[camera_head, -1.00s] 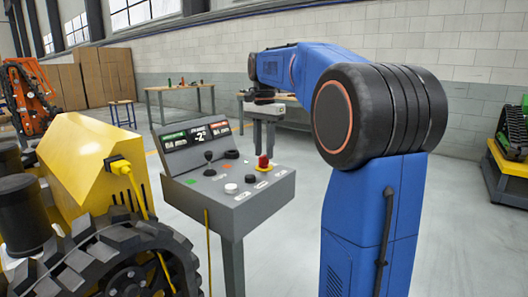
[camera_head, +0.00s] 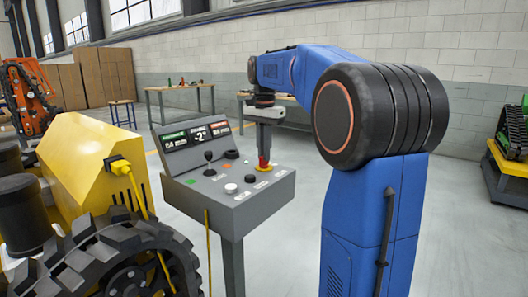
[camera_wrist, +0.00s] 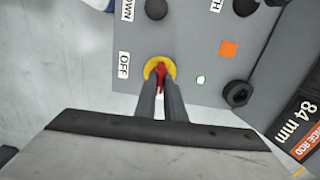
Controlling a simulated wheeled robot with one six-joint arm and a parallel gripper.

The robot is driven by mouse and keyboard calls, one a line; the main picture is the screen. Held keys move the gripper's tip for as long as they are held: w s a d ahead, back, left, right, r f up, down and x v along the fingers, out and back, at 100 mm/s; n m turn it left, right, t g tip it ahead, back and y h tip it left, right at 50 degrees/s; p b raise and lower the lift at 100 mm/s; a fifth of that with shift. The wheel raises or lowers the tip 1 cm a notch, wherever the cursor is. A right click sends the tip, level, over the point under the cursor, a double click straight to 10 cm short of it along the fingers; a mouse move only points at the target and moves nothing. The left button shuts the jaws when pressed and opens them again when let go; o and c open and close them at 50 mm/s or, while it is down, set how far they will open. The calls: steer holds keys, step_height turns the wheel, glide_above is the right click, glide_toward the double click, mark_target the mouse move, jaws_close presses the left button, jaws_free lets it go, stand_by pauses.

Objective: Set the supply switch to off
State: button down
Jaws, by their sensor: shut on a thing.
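The red supply switch (camera_head: 263,161) stands on a yellow round base at the right end of the grey control console (camera_head: 237,213). In the wrist view the red switch (camera_wrist: 161,72) shows between my fingertips, with a label reading OFF (camera_wrist: 124,65) beside its base. My gripper (camera_head: 264,153) points down over the switch and is shut on its red handle. The fingers hide part of the handle, so its exact turn is hard to tell.
A yellow tracked machine (camera_head: 95,160) is close on the left, with a yellow cable.

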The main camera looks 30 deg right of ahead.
steer(key=n, duration=0.4)
steer(key=shift+n, duration=0.3)
steer(key=n, duration=0.9)
steer(key=shift+n, duration=1.8)
steer(key=c, duration=1.8)
jaws_free()
steer(key=shift+c, duration=0.2)
steer(key=shift+r, duration=0.15)
step_height(320, 180, up, 17)
